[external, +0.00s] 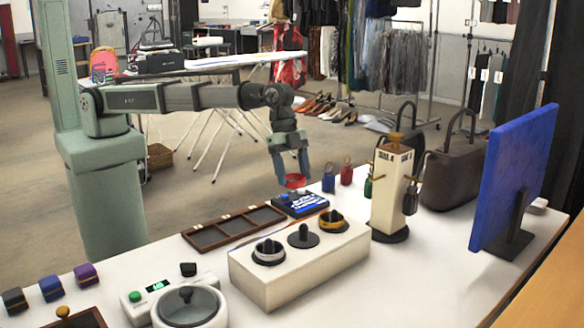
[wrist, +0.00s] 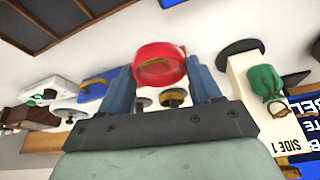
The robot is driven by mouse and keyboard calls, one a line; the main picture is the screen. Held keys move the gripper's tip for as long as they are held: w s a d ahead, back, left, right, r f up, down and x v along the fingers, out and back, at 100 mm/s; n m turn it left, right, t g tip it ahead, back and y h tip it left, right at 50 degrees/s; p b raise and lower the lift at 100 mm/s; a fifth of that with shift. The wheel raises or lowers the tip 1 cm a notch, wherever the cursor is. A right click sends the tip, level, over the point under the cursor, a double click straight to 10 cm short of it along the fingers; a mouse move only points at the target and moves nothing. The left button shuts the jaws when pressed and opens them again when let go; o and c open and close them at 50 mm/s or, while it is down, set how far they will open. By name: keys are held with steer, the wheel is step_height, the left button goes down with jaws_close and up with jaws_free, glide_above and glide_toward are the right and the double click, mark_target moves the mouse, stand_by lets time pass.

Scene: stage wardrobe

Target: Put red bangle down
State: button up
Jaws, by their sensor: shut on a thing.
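My gripper (external: 290,170) is shut on the red bangle (external: 295,181), which hangs at its fingertips above the table's far edge. In the wrist view the red bangle (wrist: 160,62) sits between the two blue fingers, tilted towards the camera. Below it in the external view lies a dark, blue-topped box (external: 300,205); I cannot tell whether they touch. A white block (external: 300,273) nearer the camera carries three dark posts. A dark-and-pale bangle (external: 268,254) is around the left post, a gold bangle (external: 333,221) is around the right one, and the middle post (external: 303,237) is bare.
An empty wooden tray (external: 235,228) with three compartments lies left of the blue-topped box. Small red and blue bottles (external: 328,178) stand to its right, then a white tower (external: 390,190) with hanging items, dark handbags (external: 452,175) and a blue screen (external: 515,178). A round-lidded device (external: 188,306) is at front left.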

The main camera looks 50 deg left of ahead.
steer(key=s+a+m+g, duration=0.2)
steer(key=s+a+m, duration=0.2)
steer(key=a, duration=0.3)
steer(key=m+y, duration=0.1)
steer(key=m, duration=0.2)
glide_toward(263, 219)
steer(key=shift+x, duration=3.05)
steer(key=shift+d+f, duration=0.1)
steer(key=o, duration=0.8)
steer(key=shift+c, duration=0.2)
steer(key=v, duration=1.2)
steer(key=shift+w, duration=0.2)
